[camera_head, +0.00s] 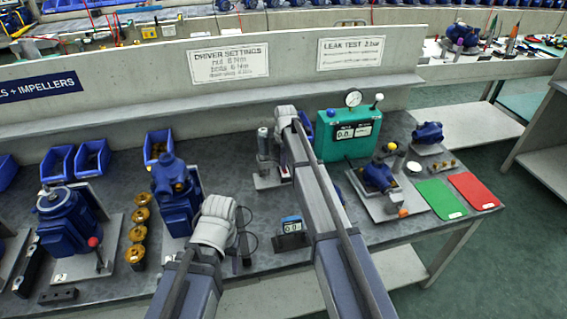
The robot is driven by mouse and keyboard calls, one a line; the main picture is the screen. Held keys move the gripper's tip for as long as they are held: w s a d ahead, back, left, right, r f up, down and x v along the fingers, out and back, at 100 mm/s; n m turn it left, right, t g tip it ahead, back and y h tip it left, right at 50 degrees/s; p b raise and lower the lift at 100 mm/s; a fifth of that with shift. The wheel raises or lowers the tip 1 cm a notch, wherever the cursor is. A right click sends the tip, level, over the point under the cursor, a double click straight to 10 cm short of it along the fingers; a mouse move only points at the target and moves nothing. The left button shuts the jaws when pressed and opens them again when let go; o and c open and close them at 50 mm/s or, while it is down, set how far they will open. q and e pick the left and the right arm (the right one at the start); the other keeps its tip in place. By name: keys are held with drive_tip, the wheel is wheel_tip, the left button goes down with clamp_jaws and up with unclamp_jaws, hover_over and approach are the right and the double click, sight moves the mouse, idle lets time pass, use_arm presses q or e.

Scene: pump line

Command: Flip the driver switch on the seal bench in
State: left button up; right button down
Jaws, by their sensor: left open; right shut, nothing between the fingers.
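A small box with a lit display (291,226) and a blue top stands on the bench between my two arms. I cannot make out a switch lever on it. An upright grey tool (264,143) stands on a plate further back, partly behind my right arm. My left gripper (241,252) points down at the bench, left of the display box and apart from it, with open fingers. My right wrist (287,116) is over the back of the bench beside the grey tool. The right gripper's fingers are mostly hidden by its own arm; it is shut and empty.
A green leak tester (348,132) with a gauge stands right of my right arm. A blue pump on a plate (378,177), a green mat (440,199) and a red mat (473,190) lie further right. Blue pumps (176,196) and brass impellers (136,257) stand left of my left arm.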

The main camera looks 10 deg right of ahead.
sight(285, 172)
drive_tip(key=shift+s, duration=0.2)
use_arm(q)
drive_tip(key=shift+r, duration=0.15)
use_arm(e)
drive_tip(key=shift+s+r, duration=0.15)
drive_tip(key=shift+s, duration=0.5)
use_arm(q)
drive_tip(key=shift+r+p, duration=0.1)
drive_tip(key=shift+p, duration=0.2)
use_arm(e)
drive_tip(key=shift+r, duration=0.1)
